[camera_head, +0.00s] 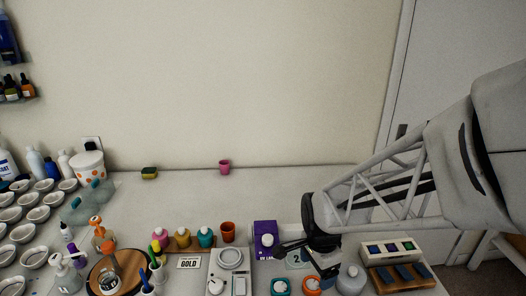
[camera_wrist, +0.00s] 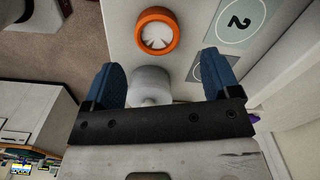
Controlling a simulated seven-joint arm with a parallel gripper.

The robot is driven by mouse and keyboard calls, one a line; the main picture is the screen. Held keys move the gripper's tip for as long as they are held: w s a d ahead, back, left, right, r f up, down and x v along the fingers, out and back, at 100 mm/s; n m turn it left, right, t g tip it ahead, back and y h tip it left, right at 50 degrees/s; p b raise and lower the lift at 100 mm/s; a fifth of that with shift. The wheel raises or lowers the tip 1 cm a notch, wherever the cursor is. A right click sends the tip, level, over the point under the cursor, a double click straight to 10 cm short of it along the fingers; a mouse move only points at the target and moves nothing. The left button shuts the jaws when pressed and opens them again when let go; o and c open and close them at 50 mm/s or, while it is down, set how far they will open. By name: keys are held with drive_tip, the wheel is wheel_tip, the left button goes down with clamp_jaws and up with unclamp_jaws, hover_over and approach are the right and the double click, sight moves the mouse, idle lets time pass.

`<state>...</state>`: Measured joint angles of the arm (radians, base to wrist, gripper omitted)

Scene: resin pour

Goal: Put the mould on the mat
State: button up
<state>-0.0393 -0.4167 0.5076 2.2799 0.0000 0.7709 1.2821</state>
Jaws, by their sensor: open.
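My gripper (camera_wrist: 168,88) is open, its two blue fingers apart, over the front right of the counter; it also shows in the head view (camera_head: 322,268). A whitish rounded object (camera_wrist: 150,84) shows between and beyond the fingers, with no clear contact. An orange round piece with a white, star-like inside (camera_wrist: 157,31) lies ahead of the fingers; it also shows in the head view (camera_head: 312,286). I cannot tell for sure which piece is the mould. A grey-green mat marked 2 (camera_wrist: 237,20) lies to its right; my gripper partly hides it in the head view (camera_head: 296,259).
A teal round piece (camera_head: 281,287) sits left of the orange one. A purple box (camera_head: 264,240) stands behind. A pale bottle (camera_head: 351,279) and a wooden rack (camera_head: 401,284) are at right. Cups and bottles crowd the left. The counter's back strip is mostly clear.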

sight(314, 286)
drive_tip(key=shift+f, duration=0.1)
drive_tip(key=shift+s+f, duration=0.1)
drive_tip(key=shift+f, duration=2.4)
drive_tip(key=c, duration=1.1)
drive_tip(key=shift+o, duration=0.2)
drive_tip(key=shift+r, duration=0.15)
drive_tip(key=shift+r, duration=1.4)
drive_tip(key=shift+s+r, duration=0.2)
drive_tip(key=shift+r, duration=0.1)
drive_tip(key=s+r, duration=0.1)
drive_tip(key=s, duration=1.4)
drive_tip(key=shift+s+d+r, duration=0.2)
drive_tip(key=shift+s+d, duration=0.05)
drive_tip(key=shift+d, duration=0.1)
